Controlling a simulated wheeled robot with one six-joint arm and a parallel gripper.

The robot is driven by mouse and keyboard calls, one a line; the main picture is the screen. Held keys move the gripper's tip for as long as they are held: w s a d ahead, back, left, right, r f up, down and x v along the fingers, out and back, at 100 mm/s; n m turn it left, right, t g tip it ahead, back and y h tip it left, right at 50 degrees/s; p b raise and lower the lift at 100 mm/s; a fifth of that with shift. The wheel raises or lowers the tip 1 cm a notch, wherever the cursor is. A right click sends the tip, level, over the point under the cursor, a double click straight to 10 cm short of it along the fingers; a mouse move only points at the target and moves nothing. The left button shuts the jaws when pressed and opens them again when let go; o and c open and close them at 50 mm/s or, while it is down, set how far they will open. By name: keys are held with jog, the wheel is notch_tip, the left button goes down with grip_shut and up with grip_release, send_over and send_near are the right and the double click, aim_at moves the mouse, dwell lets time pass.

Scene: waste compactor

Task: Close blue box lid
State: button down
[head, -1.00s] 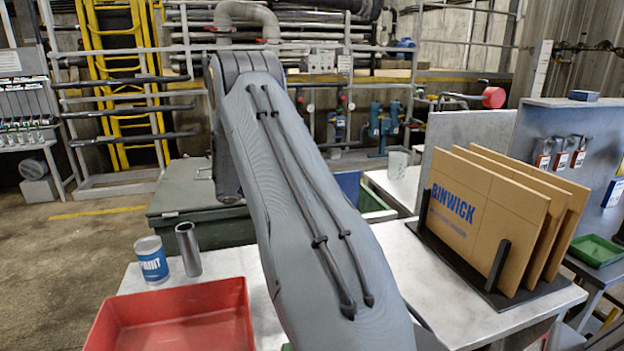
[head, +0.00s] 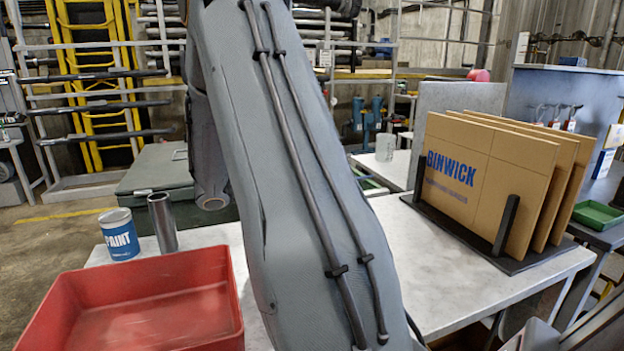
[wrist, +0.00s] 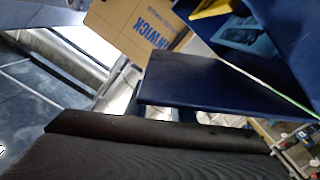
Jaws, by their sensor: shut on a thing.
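A dark blue flat panel, which looks like the blue box lid (wrist: 195,80), fills the middle of the wrist view, tilted. More dark blue surface of what looks like the blue box (wrist: 295,45) shows at the upper right, past a thin pale green edge. My gripper (wrist: 165,125) is the dark, ribbed shape along the bottom of the wrist view, right against the panel's near edge. It is shut on the lid, though the fingertips and the contact are not clearly seen. In the head view my arm hides the gripper, and the blue box and lid do not show.
A red tray (head: 60,310) stands at the front left of the table (head: 450,290). A paint can (head: 119,235) and a metal cylinder (head: 162,222) stand behind it. Brown Binwick panels (head: 480,190) stand in a black rack at right; one shows in the wrist view (wrist: 130,28).

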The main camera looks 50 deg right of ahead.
jog(key=shift+s+a+f+m+b, duration=0.25)
jog(key=shift+s+f+m+b, duration=0.25)
jog(key=shift+f+b, duration=0.6)
jog(key=shift+s+a+f+m+b, duration=0.35)
jog(key=shift+f+m+b, duration=0.3)
jog(key=shift+b, duration=0.95)
jog(key=shift+s+a+f+m+b, duration=0.2)
jog(key=shift+s+f+m+b, duration=0.5)
jog(key=shift+b, duration=0.65)
jog(key=shift+w+f, duration=0.15)
jog(key=c, duration=1.6)
grip_release()
jog(key=shift+o, duration=0.2)
jog(key=v, duration=0.8)
jog(key=shift+b, duration=0.4)
